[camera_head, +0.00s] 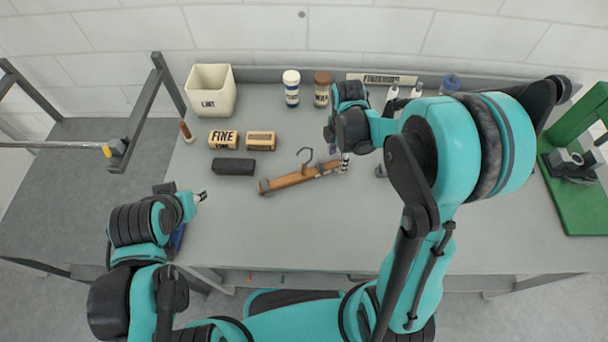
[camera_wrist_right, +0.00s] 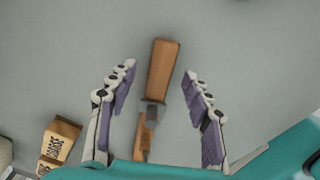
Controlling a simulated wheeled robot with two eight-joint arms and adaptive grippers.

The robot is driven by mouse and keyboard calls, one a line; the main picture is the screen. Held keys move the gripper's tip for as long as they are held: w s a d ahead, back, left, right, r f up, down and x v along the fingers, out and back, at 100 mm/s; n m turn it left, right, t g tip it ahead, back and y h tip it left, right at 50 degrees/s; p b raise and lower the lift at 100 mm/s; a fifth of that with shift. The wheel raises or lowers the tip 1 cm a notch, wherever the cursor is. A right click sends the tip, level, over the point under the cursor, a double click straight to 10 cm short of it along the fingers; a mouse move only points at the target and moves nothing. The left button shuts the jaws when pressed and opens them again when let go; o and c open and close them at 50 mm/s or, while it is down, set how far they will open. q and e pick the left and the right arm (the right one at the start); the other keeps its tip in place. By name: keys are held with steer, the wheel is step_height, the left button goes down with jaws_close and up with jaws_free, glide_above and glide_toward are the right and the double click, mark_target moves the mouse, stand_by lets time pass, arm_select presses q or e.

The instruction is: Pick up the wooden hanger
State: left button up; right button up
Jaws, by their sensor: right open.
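The wooden hanger (camera_head: 291,180) lies on the grey table, a brown bar with dark clips and a metal hook standing toward the back. My right gripper (camera_head: 339,156) is over its right end, partly hidden by my own arm. In the right wrist view the hanger's bar (camera_wrist_right: 162,70) runs between the spread fingers of my open right gripper (camera_wrist_right: 157,92), with clear gaps on both sides. I cannot tell how high the fingers are above the table. My left gripper (camera_head: 200,196) is low at the table's left front, small and mostly hidden by its arm.
A black block (camera_head: 233,166) and two labelled boxes (camera_head: 223,139) (camera_head: 261,140) lie left of the hanger. A cream bin (camera_head: 211,91) and two jars (camera_head: 291,88) (camera_head: 322,89) stand at the back. A green stand (camera_head: 580,195) is at right. The table front is clear.

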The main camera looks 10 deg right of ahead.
step_height(320, 180, down, 2)
steer(key=shift+f, duration=0.2)
jaws_close()
steer(key=shift+r, duration=0.1)
